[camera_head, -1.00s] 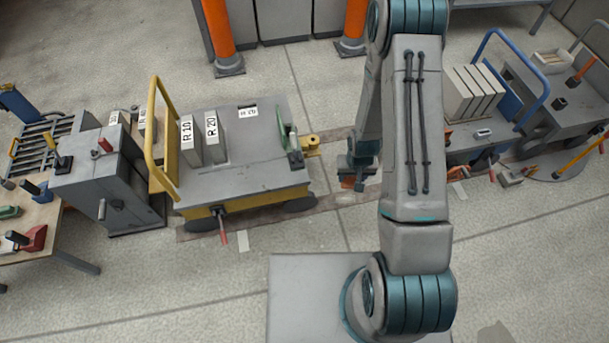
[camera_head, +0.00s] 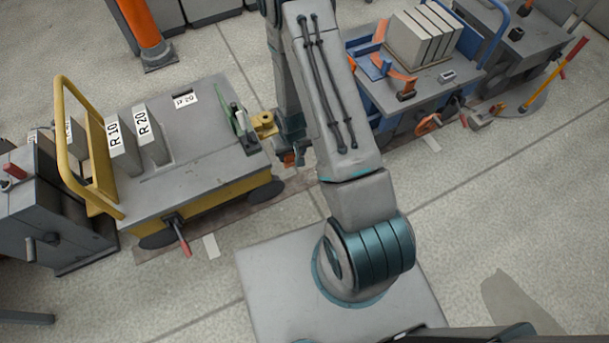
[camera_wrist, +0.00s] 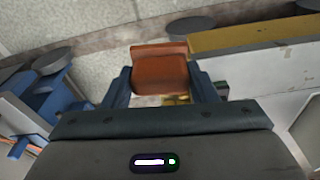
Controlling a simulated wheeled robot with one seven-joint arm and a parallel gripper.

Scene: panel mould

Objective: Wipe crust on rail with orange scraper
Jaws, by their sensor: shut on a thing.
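My gripper (camera_head: 294,152) is shut on the orange scraper (camera_wrist: 160,70), which sits between both fingers in the wrist view. In the head view only a small orange bit of it shows low at the fingertips, in the gap between the yellow and blue trolleys. The rail (camera_head: 237,209) is a brown strip along the floor under the trolleys. It also crosses the top of the wrist view (camera_wrist: 105,42), beyond the scraper. I cannot make out the crust. I cannot tell whether the scraper touches the rail.
The yellow trolley (camera_head: 195,160) stands left of my gripper, its yellow coupling (camera_head: 264,124) close by. The blue trolley (camera_head: 425,88), carrying grey blocks and orange and blue clamps, stands to the right. A grey cabinet (camera_head: 50,215) is far left. The floor at lower right is mostly clear.

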